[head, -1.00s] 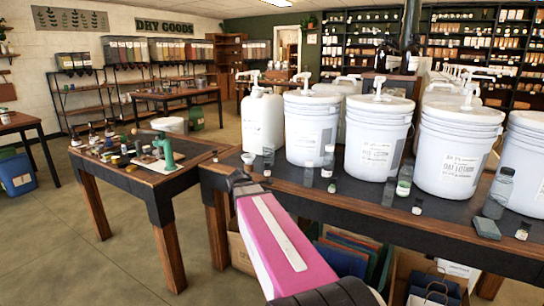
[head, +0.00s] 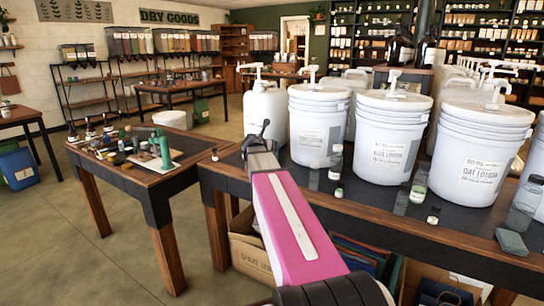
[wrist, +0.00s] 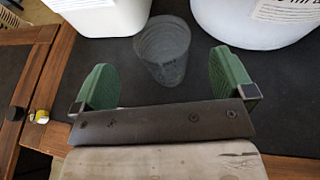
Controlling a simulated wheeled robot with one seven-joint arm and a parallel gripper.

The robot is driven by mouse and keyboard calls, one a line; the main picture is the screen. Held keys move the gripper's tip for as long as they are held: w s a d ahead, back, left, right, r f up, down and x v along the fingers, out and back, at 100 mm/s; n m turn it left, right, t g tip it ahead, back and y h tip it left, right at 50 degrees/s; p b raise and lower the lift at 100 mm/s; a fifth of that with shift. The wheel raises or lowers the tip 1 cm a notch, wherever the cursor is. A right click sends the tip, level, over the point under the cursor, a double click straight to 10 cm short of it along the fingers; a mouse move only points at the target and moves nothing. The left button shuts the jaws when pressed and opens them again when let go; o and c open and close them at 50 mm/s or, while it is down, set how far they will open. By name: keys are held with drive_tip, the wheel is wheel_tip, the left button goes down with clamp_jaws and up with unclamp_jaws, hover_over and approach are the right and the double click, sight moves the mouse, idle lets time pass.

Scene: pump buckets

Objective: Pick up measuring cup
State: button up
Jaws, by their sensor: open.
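The measuring cup (wrist: 163,45) looks like a clear grey tapered cup, standing upright on the dark tabletop in the wrist view. My gripper (wrist: 166,78) is open, with its two green pads apart to the left and right of the cup's lower part. The cup appears just ahead of the pads, roughly centred between them; I cannot tell whether they touch it. In the head view my gripper (head: 258,138) is at the table's left end in front of a white bucket, and my arm hides the cup there.
White pump buckets (head: 388,138) stand close behind and to the right on the dark table (head: 370,200). Small bottles (head: 418,186) stand along its front. A side table (head: 120,170) at left holds several small jars and a green press. Open floor (head: 90,250) lies at left.

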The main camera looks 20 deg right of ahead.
drive_tip(key=x, duration=0.6)
drive_tip(key=shift+w+d+f, duration=0.15)
drive_tip(key=shift+d, duration=0.05)
drive_tip(key=c, duration=1.2)
